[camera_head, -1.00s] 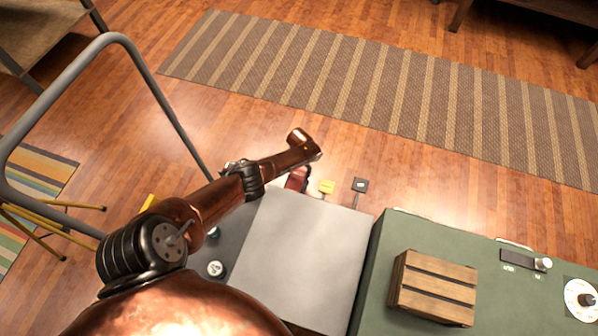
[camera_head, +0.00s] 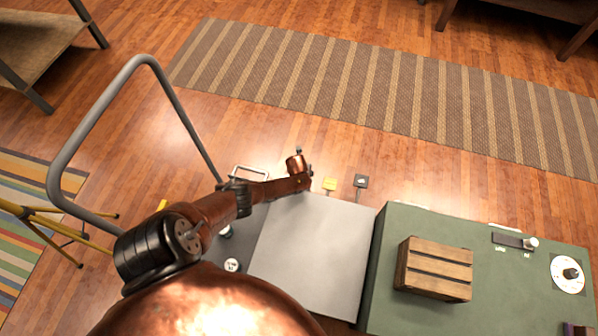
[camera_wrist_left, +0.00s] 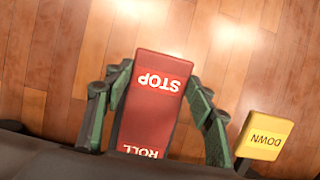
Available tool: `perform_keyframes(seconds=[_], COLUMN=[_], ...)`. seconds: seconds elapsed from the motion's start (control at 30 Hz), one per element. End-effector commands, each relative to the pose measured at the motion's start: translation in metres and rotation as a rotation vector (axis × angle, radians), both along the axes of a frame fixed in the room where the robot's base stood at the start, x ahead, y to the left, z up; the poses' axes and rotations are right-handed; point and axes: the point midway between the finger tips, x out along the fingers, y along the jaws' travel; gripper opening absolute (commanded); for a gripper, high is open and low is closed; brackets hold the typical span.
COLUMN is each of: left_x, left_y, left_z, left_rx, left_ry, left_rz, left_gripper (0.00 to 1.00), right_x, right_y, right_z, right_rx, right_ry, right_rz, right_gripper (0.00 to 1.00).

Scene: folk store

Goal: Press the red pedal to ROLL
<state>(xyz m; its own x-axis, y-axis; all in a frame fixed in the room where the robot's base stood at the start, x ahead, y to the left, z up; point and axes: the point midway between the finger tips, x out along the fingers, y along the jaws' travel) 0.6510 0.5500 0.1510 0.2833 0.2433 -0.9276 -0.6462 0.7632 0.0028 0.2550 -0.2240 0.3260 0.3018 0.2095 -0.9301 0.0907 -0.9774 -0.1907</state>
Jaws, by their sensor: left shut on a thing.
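In the left wrist view, the red pedal (camera_wrist_left: 150,105) carries the word STOP at its upper end and ROLL at its lower end, both upside down in the picture. The fingers of my left gripper (camera_wrist_left: 155,92) stand on both sides of the pedal, shut on it. The lower end of the pedal, by the ROLL label, is partly hidden by the dark gripper body. In the head view my copper left arm reaches past the far edge of the grey plate and hides the pedal. My right gripper is not in view.
A yellow pedal marked DOWN (camera_wrist_left: 265,137) is to the right of the red one; it also shows in the head view (camera_head: 329,184). A dark pedal (camera_head: 361,181) is beyond it. A green cabinet top (camera_head: 385,275) holds a wooden crate (camera_head: 435,270). A grey rail (camera_head: 100,120) stands left.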

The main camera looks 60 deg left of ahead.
Motion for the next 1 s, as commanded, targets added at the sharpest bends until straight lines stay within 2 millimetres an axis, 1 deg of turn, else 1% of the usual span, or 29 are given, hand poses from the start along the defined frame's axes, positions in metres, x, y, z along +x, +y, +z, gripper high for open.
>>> perform_keyframes(seconds=[0.07, 0.37, 0.4, 0.63, 1.0], left_x=[-0.0010, -0.0002, -0.0002, 0.0000, -0.0004], left_y=[0.0013, -0.0007, -0.0008, -0.0014, -0.0017], left_z=[0.0022, 0.0009, 0.0008, 0.0008, 0.0022], left_rx=[0.010, 0.010, 0.010, 0.009, 0.008], left_ry=[-0.011, -0.015, -0.015, -0.015, -0.015], left_rz=[-0.002, -0.003, -0.003, -0.003, -0.002], left_gripper=[0.07, 0.07, 0.52, 0.67, 0.68], right_x=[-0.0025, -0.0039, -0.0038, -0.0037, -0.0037], right_y=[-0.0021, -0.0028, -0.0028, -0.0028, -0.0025], right_z=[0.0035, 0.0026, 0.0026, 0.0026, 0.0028], right_rx=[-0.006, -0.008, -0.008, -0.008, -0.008], right_ry=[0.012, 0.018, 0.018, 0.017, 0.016], right_rz=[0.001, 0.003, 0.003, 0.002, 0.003], right_gripper=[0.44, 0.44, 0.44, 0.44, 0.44])
